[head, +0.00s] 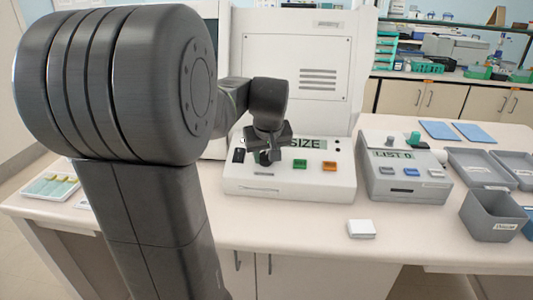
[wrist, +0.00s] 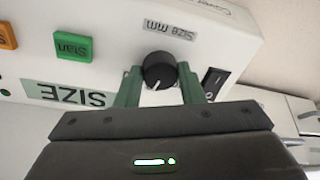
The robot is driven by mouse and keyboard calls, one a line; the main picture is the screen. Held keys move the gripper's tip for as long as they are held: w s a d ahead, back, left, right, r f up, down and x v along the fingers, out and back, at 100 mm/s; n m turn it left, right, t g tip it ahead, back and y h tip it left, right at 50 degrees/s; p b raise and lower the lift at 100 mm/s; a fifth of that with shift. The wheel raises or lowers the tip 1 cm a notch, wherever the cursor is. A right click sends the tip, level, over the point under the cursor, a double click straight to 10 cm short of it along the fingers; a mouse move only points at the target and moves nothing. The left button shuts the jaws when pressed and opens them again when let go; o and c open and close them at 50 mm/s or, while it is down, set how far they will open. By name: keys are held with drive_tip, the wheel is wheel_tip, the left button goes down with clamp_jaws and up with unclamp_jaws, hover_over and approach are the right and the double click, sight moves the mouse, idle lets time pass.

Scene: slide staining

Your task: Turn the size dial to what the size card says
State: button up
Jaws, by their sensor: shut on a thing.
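The size dial (wrist: 158,68) is a black round knob with a white pointer line, beside a "Size mm" label (wrist: 170,31) that appears upside down in the wrist view. The pointer line points toward the bottom of the wrist view, slightly left. My gripper (wrist: 160,84) has its two green fingers on either side of the dial, shut on it. In the head view my gripper (head: 268,157) is at the front of the white machine (head: 290,184), hiding the dial. The machine's display (head: 308,143) reads "SIZE". I cannot make out a size card in either view.
A black rocker switch (wrist: 211,79) is close beside one finger. A green button (head: 299,164) and an orange button (head: 329,165) are to the right. A grey "LIST 0" device (head: 402,180), a small white block (head: 361,229) and grey bins (head: 490,217) stand further right.

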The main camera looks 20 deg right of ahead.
drive_tip(key=m, duration=0.4)
drive_tip(key=shift+a+m+h, duration=0.1)
drive_tip(key=shift+m+h, duration=0.2)
drive_tip(key=shift+m, duration=1.9)
drive_tip(key=o, duration=1)
drive_tip(key=shift+r, duration=0.15)
drive_tip(key=v, duration=1.3)
drive_tip(key=shift+a+r+p, duration=0.25)
drive_tip(key=shift+a+p, duration=0.1)
drive_tip(key=shift+p, duration=0.05)
drive_tip(key=shift+f, duration=0.1)
